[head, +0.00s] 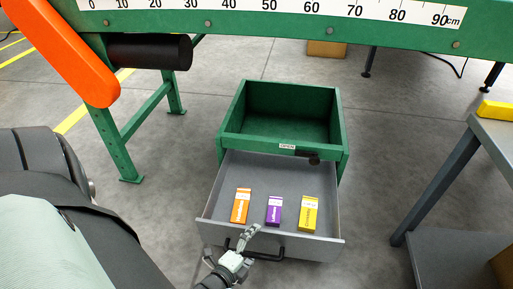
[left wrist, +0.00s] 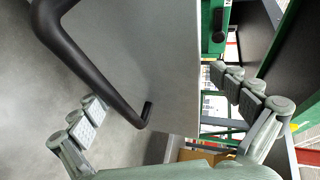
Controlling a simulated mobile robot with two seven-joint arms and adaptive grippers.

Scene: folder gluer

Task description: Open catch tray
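The catch tray (head: 270,174) is a grey drawer pulled well out of a green housing (head: 240,118). An orange box (head: 241,206), a purple box (head: 274,211) and a yellow box (head: 308,214) lie in it. Its black bar handle (head: 268,257) is on the front panel; the handle also shows in the left wrist view (left wrist: 88,62). My left gripper (head: 234,249) is at the left end of the handle. Its fingers are spread apart, one on each side of the front panel (left wrist: 150,60); I cannot tell whether they touch it. My right gripper is out of view.
A green machine beam with a centimetre scale (head: 270,8) crosses above. A green leg (head: 116,145) and a black roller (head: 150,51) are at the left. A grey table (head: 495,135) with a yellow item (head: 496,110) stands at the right. The floor around the drawer is clear.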

